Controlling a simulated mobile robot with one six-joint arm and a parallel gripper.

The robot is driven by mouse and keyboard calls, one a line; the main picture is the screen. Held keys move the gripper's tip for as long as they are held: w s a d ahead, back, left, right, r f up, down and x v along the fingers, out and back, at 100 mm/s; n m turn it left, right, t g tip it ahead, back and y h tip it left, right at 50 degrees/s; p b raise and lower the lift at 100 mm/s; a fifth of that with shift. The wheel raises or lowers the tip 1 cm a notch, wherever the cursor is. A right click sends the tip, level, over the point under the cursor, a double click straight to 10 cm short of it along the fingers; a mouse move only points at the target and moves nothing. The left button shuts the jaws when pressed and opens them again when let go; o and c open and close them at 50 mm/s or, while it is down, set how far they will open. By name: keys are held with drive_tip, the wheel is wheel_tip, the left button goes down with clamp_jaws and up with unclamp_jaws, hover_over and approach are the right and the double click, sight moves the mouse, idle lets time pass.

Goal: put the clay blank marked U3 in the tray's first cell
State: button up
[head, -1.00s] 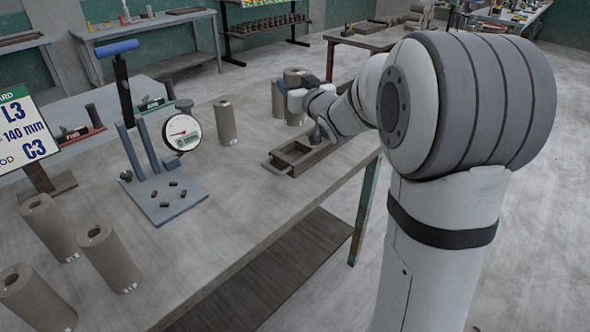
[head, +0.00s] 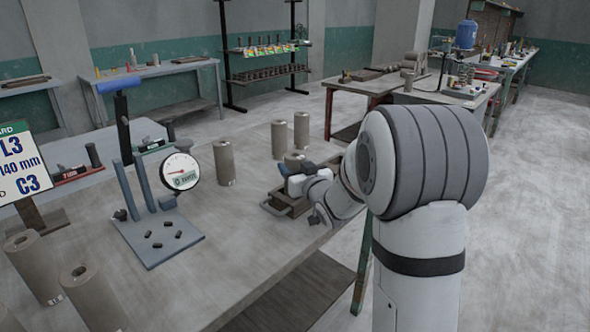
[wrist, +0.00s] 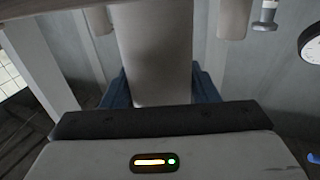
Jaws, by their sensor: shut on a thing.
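My gripper (head: 291,174) is shut on a clay blank, a plain grey-brown cylinder. In the head view only the top of this held blank (head: 294,156) shows beyond the gripper, at the tray. In the wrist view the held blank (wrist: 155,45) stands between the two blue fingers (wrist: 158,86), its lower end hidden by the gripper body. No mark can be read on it. The tray (head: 271,208), a dark box with a handle, lies under and beside my gripper. Its cells are mostly hidden, so I cannot tell whether the blank is in one.
Two blanks (head: 279,136) (head: 301,130) stand beyond the tray, and another (head: 224,163) stands to its left. More blanks (head: 92,296) stand at the near left. A blue stand (head: 158,238) with a dial gauge (head: 180,171) and small dark pieces is left of the tray.

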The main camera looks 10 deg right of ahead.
drive_tip(key=shift+r, duration=0.15)
drive_tip(key=shift+f, duration=0.2)
drive_tip(key=o, duration=1.5)
drive_tip(key=shift+o, duration=0.2)
